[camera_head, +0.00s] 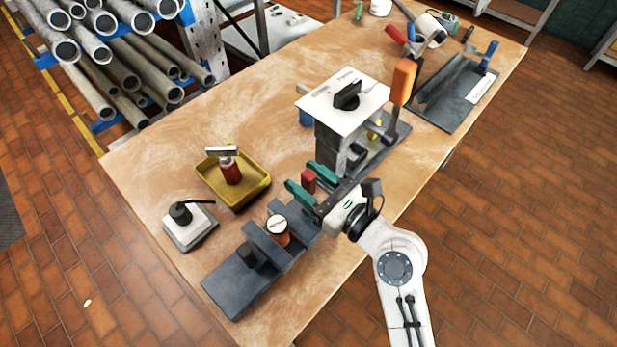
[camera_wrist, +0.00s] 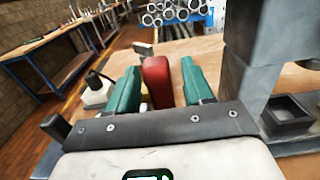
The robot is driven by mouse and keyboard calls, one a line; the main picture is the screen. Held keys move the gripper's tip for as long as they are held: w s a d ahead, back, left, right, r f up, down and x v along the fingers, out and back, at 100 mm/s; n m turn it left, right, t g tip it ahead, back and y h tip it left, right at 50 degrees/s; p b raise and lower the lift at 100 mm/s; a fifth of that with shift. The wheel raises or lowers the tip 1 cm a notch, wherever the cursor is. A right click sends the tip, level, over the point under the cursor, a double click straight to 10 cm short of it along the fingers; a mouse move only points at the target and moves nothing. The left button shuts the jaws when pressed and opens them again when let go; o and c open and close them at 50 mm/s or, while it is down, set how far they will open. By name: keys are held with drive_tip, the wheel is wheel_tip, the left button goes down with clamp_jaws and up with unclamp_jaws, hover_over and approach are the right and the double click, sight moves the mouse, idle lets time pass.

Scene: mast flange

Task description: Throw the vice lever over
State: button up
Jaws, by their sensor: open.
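The dark grey vice (camera_head: 235,285) sits at the table's near left end, with an orange cylinder (camera_head: 278,231) with a pale top between its blocks. A red grip (camera_head: 309,180), apparently the vice lever's, stands beside it; its lower part is hidden. My gripper (camera_head: 299,175) is open, its green fingers on either side of this grip. In the wrist view the red grip (camera_wrist: 157,82) stands between the fingers (camera_wrist: 160,66), closer to the left one, with a clear gap on the right.
A grey stand with a white-topped switch panel (camera_head: 330,95) and an upright orange handle (camera_head: 402,80) stands close behind my gripper. A yellow tray (camera_head: 262,190) holds a red-handled tool. A white block with a black knob (camera_head: 190,232) lies left. Bare wood surrounds the tray.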

clamp_jaws()
idle(0.3)
